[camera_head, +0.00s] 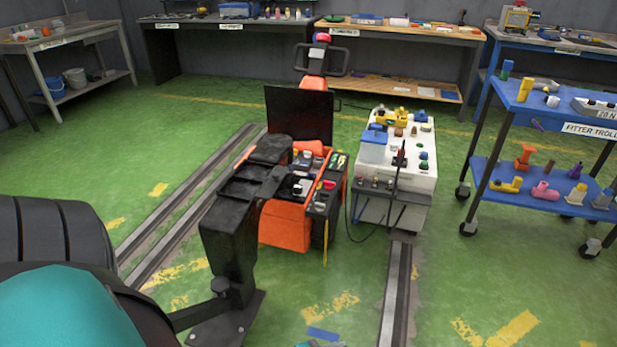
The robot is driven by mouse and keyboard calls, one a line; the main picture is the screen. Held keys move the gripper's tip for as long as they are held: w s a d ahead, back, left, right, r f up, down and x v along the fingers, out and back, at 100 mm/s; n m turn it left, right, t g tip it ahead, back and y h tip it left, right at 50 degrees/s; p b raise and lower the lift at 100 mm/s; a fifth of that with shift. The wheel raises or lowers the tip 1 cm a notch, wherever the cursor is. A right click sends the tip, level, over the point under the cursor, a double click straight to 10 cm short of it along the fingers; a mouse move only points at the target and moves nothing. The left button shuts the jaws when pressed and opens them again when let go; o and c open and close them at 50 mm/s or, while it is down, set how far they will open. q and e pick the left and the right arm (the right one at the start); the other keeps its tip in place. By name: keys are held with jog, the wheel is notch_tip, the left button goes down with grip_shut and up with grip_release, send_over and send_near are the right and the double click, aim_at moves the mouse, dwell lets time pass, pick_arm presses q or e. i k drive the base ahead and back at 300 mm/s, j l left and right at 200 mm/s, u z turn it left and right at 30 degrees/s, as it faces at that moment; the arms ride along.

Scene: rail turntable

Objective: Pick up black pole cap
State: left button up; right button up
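I cannot pick out the black pole cap for certain. A small dark upright piece (400,157) stands on the white machine cart (425,165), with a thin dark rod by it; it is too small to identify. Several small coloured parts lie on the same cart top, including a yellow one (393,116) and a blue box (374,147). Neither of my grippers can be made out.
An orange cabinet (283,225) stands beside the cart, behind a black pedestal (232,245). The blue fitter trolley (560,118) holds parts at right. Workbenches (415,32) line the back wall. Floor rails (395,295) cross open green floor.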

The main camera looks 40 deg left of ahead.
aim_at(298, 188)
jog(key=i+u, duration=0.35)
jog(key=i, duration=0.25)
jog(key=i+l+u, duration=0.1)
jog(key=i+u, duration=0.2)
jog(key=i, duration=0.35)
jog(key=i+j+u, duration=0.1)
jog(key=i, duration=1.1)
jog(key=i+z, duration=0.1)
jog(key=z, duration=7.3)
jog(key=i+l+z, duration=0.1)
jog(key=z, duration=1.4)
